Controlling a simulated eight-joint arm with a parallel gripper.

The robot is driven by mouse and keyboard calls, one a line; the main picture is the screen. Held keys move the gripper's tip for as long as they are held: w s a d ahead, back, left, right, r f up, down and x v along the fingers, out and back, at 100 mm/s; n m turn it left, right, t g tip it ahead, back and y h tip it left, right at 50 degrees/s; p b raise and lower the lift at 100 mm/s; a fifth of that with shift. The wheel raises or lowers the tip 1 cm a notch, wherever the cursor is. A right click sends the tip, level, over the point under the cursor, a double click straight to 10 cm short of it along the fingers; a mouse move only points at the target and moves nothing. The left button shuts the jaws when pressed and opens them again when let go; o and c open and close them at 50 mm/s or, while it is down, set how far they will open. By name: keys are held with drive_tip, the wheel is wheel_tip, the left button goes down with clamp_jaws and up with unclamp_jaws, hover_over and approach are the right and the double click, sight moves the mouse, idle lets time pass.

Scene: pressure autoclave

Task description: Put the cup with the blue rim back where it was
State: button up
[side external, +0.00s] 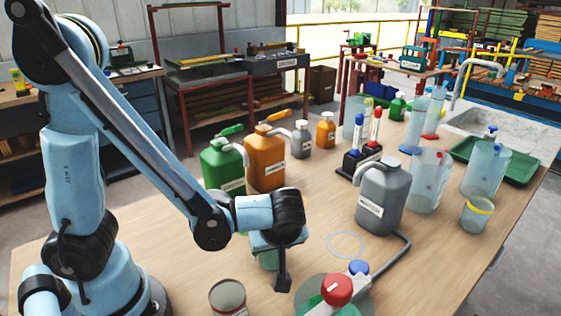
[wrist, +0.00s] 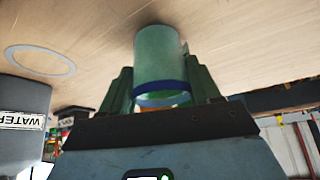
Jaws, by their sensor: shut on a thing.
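The cup with the blue rim (wrist: 160,58) is clear and greenish; its blue rim faces the wrist camera. My gripper (wrist: 162,88) is shut on it, with one dark green finger on each side. In the side view the cup (side external: 267,260) is mostly hidden behind my gripper (side external: 276,264), low over the front of the wooden table (side external: 180,240). Its base is at or just above the wood; I cannot tell which. A pale ring (side external: 345,245) marks the bare table to the right of my gripper, and it shows at left in the wrist view (wrist: 40,60).
A grey jug (side external: 380,200) stands behind the ring, with a grey hose beside it. A red and a blue knob (side external: 337,290) are at the front, right of an open tin (side external: 228,297). Green (side external: 222,165) and orange (side external: 265,160) jugs stand behind my gripper. A yellow-rimmed cup (side external: 476,216) stands far right.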

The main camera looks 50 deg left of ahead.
drive_tip(key=shift+f, duration=0.15)
drive_tip(key=o, duration=1.2)
drive_tip(key=v, duration=1.2)
drive_tip(key=m+t+h, duration=0.1)
drive_tip(key=m+h, duration=0.3)
drive_tip(key=m, duration=0.3)
hover_over(269, 266)
drive_tip(key=a+m+t, duration=0.1)
drive_tip(key=w+a+m+t+h, duration=0.1)
drive_tip(key=a+m, duration=0.2)
drive_tip(key=m, duration=0.1)
drive_tip(key=shift+w+a+t, duration=0.25)
drive_tip(key=shift+t, duration=0.15)
drive_tip(key=shift+w+a+r+m+t+h, duration=0.2)
drive_tip(key=shift+a+r+m+t+h, duration=0.25)
drive_tip(key=shift+m, duration=0.35)
drive_tip(key=shift+f, duration=0.1)
